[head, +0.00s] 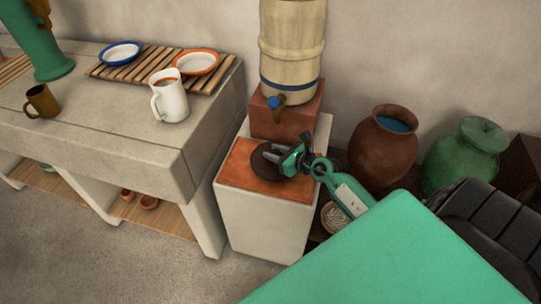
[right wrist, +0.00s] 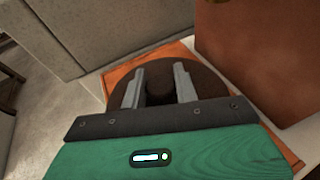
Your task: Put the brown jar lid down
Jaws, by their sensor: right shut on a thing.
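The brown jar lid (head: 259,164) is a dark round disc at the orange tiled top (head: 285,191) of a low white block, just in front of the brick-red stand. In the right wrist view the lid (right wrist: 209,84) lies flat over the orange surface, and its round knob (right wrist: 159,88) is between my two grey fingers. My right gripper (head: 274,156) is shut on this knob. I cannot tell whether the lid touches the tiles or hovers slightly above them.
A cream water dispenser (head: 292,50) with a blue tap stands on a brick-red block (head: 287,112) behind the lid. A brown jar (head: 383,150) with blue inside and a green jar (head: 465,158) stand right. The stone counter (head: 110,108) at left holds a white mug (head: 169,98).

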